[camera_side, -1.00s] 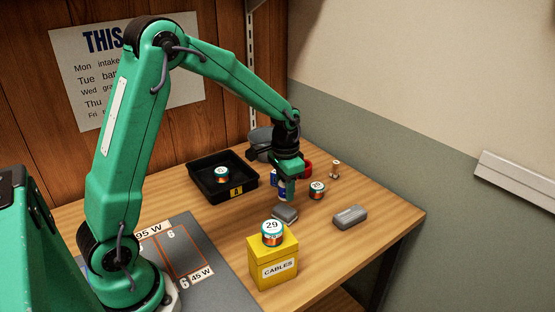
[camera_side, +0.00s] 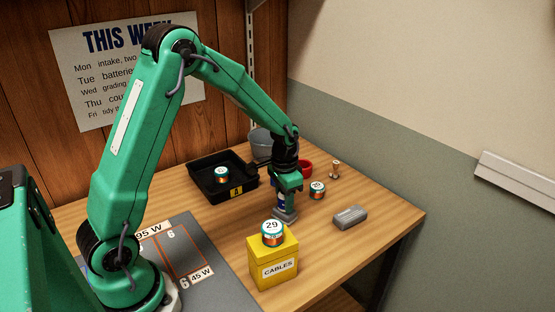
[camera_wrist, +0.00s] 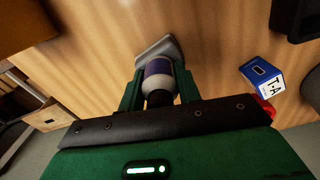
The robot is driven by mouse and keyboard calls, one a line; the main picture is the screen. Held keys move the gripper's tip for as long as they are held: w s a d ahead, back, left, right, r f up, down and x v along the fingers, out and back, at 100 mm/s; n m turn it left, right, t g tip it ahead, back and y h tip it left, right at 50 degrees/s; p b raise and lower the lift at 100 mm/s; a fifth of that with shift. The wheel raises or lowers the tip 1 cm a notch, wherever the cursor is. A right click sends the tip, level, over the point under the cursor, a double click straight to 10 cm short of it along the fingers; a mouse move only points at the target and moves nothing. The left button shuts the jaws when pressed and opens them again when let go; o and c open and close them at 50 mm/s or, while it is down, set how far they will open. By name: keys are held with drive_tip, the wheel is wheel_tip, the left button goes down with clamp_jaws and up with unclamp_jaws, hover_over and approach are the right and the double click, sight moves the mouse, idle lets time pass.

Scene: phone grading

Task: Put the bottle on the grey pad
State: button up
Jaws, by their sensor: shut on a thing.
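My gripper (camera_side: 286,200) is shut on a bottle, pointing down over the grey pad (camera_side: 287,217). In the wrist view the bottle (camera_wrist: 158,75) has a pale body, a dark blue band and a black cap, and it stands between my green fingers. In the side view my fingers mostly hide it; a dark blue part (camera_side: 280,202) shows. The bottle looks upright with its base at or just above the pad; I cannot tell if they touch. The pad also shows beyond the bottle in the wrist view (camera_wrist: 157,47).
A grey block (camera_side: 350,216) lies to the right, with a numbered tin (camera_side: 317,190) behind. A yellow CABLES box (camera_side: 273,268) with a tin on top stands in front.

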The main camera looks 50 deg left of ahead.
drive_tip(key=shift+f, duration=0.15)
drive_tip(key=o, duration=1)
drive_tip(key=shift+c, duration=0.2)
wheel_tip(320, 180, up, 12)
drive_tip(key=shift+s+r, duration=0.1)
drive_tip(key=shift+r, duration=0.1)
drive_tip(key=shift+s, duration=0.1)
